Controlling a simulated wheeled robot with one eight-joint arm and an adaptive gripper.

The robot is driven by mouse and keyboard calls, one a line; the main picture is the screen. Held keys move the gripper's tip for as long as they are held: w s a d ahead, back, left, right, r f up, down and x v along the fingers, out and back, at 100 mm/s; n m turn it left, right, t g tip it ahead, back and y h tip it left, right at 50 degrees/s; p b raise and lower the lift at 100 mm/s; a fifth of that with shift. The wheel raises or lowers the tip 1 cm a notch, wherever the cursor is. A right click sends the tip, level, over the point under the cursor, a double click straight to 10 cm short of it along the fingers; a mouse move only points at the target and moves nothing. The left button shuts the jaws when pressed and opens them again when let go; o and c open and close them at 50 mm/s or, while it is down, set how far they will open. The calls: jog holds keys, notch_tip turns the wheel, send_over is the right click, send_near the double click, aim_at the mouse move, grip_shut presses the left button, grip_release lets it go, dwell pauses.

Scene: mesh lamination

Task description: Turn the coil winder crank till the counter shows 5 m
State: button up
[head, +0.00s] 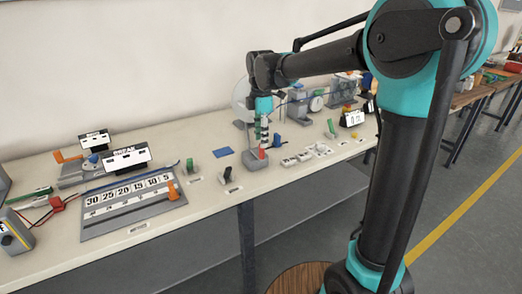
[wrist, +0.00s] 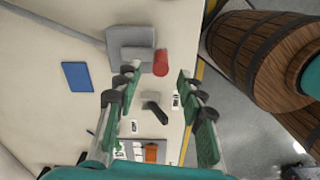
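My gripper (head: 264,132) points down over the bench. In the wrist view my gripper (wrist: 158,76) is open, its two green fingers apart with nothing held between them. A grey block (head: 256,162) with an upright red cylindrical handle (head: 262,153) stands just below it; I cannot tell whether this is the crank. In the wrist view the red handle (wrist: 160,63) shows between and beyond the fingertips, beside the grey block (wrist: 128,45). A pale disc (head: 240,93) stands behind my arm, partly hidden. A white display (head: 354,118) stands further right; its reading is too small to be sure of.
A blue pad (head: 223,152) lies left of the grey block. A black lever (head: 229,174) stands near the front edge, and a numbered board (head: 130,203) lies further left. Small white blocks (head: 305,155) lie to the right. A barrel (head: 305,278) stands on the floor.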

aim_at(261, 158)
jog(key=shift+f, duration=2.8)
jog(key=shift+c, duration=0.2)
grip_shut()
